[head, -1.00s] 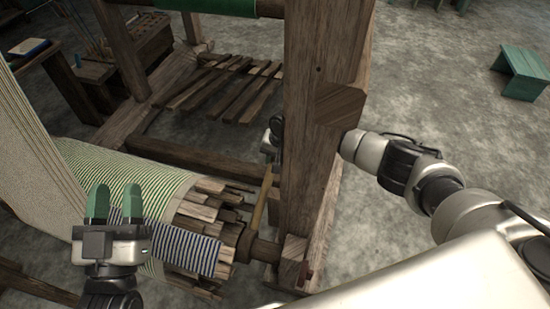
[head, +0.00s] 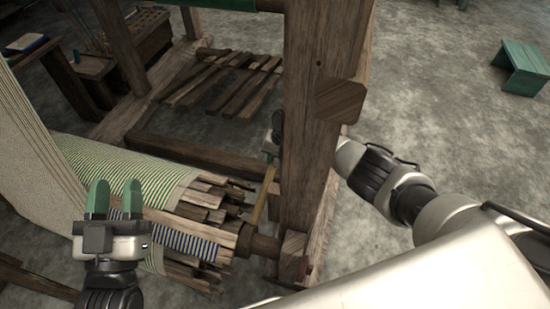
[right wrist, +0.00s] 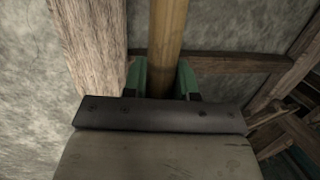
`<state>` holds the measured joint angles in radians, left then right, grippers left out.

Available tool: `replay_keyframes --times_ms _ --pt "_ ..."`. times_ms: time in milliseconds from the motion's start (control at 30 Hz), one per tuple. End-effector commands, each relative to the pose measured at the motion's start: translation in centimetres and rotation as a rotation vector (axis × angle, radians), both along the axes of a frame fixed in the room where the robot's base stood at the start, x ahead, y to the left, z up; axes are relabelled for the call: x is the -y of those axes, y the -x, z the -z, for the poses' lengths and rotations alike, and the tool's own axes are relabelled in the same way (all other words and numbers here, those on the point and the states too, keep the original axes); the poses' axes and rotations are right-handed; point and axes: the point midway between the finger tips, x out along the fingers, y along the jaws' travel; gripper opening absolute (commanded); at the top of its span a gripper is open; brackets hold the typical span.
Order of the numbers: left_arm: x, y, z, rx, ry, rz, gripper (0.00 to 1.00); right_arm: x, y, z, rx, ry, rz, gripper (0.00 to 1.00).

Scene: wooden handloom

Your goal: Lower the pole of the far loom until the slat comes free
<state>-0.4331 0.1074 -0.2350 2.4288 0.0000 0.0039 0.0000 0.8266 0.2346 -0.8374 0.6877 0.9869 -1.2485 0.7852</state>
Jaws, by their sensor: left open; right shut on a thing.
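The pole (right wrist: 168,30) is a yellowish rod, held between the green fingers of my right gripper (right wrist: 162,75) in the right wrist view. In the head view, a thin part of the pole (head: 263,198) shows beside the loom post, near the beam's end; the post hides much of the right gripper. A long wooden slat (head: 180,221) lies across the cloth roll (head: 130,165), over a dark blue-striped band. Whether it is loose I cannot tell. My left gripper (head: 115,197) is open and empty, fingers up, in front of the roll.
The thick loom post (head: 312,170) stands between the roll and my right arm. Several treadle boards (head: 225,82) lie behind the roll. A green stool (head: 522,68) stands far right, with clear floor around it.

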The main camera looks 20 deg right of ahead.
Motion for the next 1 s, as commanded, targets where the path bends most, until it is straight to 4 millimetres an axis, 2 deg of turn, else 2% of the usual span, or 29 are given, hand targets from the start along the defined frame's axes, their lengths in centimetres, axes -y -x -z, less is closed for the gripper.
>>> replay_keyframes --times_ms 233,633,667,800,1000 --pt "0.1 1.4 -2.2 0.212 0.060 0.012 0.43 0.1 -0.5 0.4 -0.011 -0.016 0.000 0.00" --pt "0.0 1.7 -2.7 0.249 0.072 0.014 0.43 0.1 -0.4 0.3 -0.017 -0.021 -0.001 0.00" --pt "0.0 1.7 -2.7 0.249 0.072 0.014 0.43 0.1 -0.4 0.3 -0.017 -0.021 -0.001 0.30" --pt "0.0 1.7 -2.7 0.248 0.070 0.013 0.43 0.1 -0.3 0.5 -0.020 -0.021 -0.001 0.52" --pt "0.0 1.7 -2.7 0.247 0.070 0.013 0.43 0.0 -0.2 0.6 -0.023 -0.020 -0.002 0.53"
